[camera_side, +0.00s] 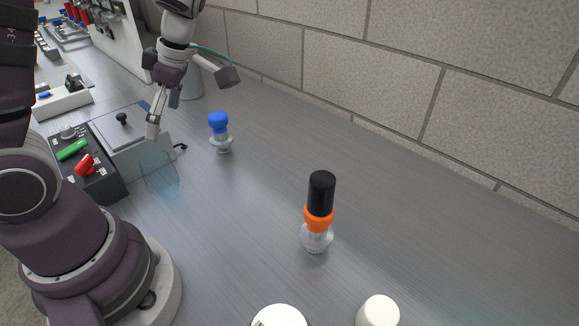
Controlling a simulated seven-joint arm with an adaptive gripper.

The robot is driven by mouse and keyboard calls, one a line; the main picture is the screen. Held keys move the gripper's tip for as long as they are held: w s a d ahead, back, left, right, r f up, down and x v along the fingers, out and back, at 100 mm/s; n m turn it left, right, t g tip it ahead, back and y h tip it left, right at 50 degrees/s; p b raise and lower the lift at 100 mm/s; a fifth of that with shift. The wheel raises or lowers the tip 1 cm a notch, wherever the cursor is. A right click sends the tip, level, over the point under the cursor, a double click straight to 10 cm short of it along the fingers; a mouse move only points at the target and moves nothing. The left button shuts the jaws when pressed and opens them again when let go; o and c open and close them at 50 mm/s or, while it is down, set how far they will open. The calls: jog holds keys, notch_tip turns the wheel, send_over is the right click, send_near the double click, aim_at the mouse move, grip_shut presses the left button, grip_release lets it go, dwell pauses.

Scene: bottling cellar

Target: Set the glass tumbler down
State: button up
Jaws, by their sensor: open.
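A faint bluish see-through shape, which looks like the glass tumbler (161,177), stands on the grey metal bench beside the control box. Its outline is hard to make out against the bench. My gripper (163,116) is at the upper left of the picture, fingers pointing down, open with nothing visible between the fingers. The tumbler shows below the fingertips in the picture, apart from them.
A blue-topped small glass bottle (220,133) stands right of my gripper. A glass bottle with an orange collar and black top (319,206) stands mid-bench. A control box (97,165) has green and red controls. White round items (378,311) sit in front. A block wall (400,90) borders the bench.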

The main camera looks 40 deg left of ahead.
jog(key=d+r+m+t+h, duration=0.1)
jog(key=d+m+t, duration=0.3)
jog(key=m, duration=0.9)
jog(key=s+d+r+m+t+h, duration=0.1)
jog(key=d+r+m+t, duration=0.3)
jog(key=d+m, duration=0.4)
jog(key=m+h, duration=0.1)
jog(key=m, duration=0.5)
jog(key=shift+s+r+t, duration=0.25)
jog(key=shift+r+t, duration=0.1)
jog(key=shift+t, duration=0.05)
